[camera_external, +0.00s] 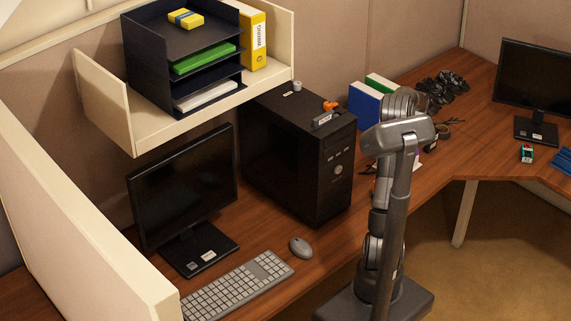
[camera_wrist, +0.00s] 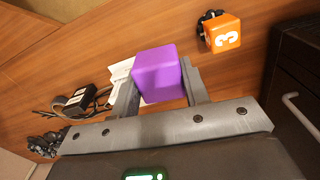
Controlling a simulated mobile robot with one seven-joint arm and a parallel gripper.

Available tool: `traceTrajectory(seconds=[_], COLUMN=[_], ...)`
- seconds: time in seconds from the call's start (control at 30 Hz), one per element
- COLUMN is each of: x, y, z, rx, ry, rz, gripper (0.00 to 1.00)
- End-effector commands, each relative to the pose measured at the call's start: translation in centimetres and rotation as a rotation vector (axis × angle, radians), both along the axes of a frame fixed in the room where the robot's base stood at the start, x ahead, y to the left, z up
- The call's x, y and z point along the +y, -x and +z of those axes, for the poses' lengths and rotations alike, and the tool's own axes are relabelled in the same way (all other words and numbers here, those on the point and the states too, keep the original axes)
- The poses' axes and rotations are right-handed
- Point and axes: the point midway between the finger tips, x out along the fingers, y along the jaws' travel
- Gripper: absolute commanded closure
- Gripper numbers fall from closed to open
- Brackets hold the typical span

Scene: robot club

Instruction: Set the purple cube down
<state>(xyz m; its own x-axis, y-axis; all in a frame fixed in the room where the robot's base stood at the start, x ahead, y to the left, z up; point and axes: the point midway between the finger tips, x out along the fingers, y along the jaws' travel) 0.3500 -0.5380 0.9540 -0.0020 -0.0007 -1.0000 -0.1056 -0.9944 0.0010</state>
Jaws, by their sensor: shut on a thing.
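The purple cube (camera_wrist: 157,73) is between the two fingers of my gripper (camera_wrist: 160,80) in the wrist view. My gripper is shut on it, with a finger against each side. The brown wooden desk (camera_wrist: 65,40) lies beyond the cube in that view. I cannot tell how high the cube is above the desk, or whether it touches it.
In the wrist view, an orange cube marked 3 (camera_wrist: 226,34) is right of the purple cube. White paper (camera_wrist: 121,72) and a black box with a cable (camera_wrist: 80,98) are left. The external view shows a black computer tower (camera_external: 290,150), mouse (camera_external: 300,247) and keyboard (camera_external: 238,287).

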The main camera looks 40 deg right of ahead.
Motion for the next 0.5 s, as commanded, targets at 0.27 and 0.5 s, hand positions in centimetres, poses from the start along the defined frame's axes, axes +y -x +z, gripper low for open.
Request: traceTrajectory(seconds=[0.27, 0.5], x=[10.8, 18.5], y=[0.3, 2.3], z=[-0.1, -0.2], rx=[-0.002, -0.002], ry=[0.002, 0.002], rz=[-0.295, -0.533], gripper=[0.82, 0.82])
